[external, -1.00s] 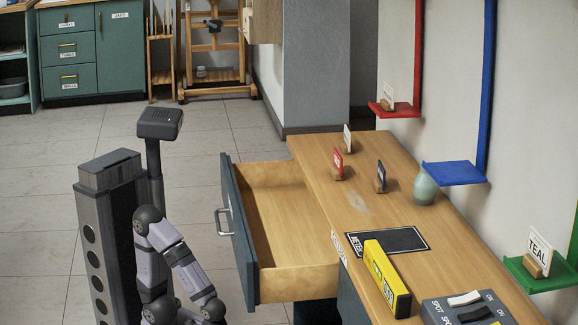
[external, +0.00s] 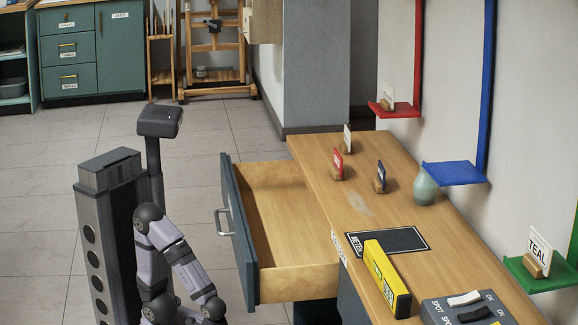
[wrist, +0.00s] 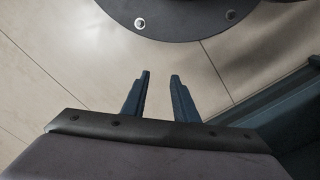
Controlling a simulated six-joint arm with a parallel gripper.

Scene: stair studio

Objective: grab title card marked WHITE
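Several title cards stand in small wooden holders. A white-faced card (external: 347,139) is at the far end of the desk, a red card (external: 338,165) and a dark blue card (external: 381,177) are nearer. A pale card (external: 388,97) stands on the red wall shelf (external: 402,111). A card marked TEAL (external: 539,250) is on the green shelf (external: 552,278). Lettering on the others is too small to read, so I cannot tell which says WHITE. My gripper (wrist: 160,76) is open and empty above the floor in the wrist view, away from all cards; its fingers do not show in the external view.
An open, empty drawer (external: 290,225) juts from the desk (external: 320,172) towards my arm. A blue shelf (external: 454,173) is empty.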

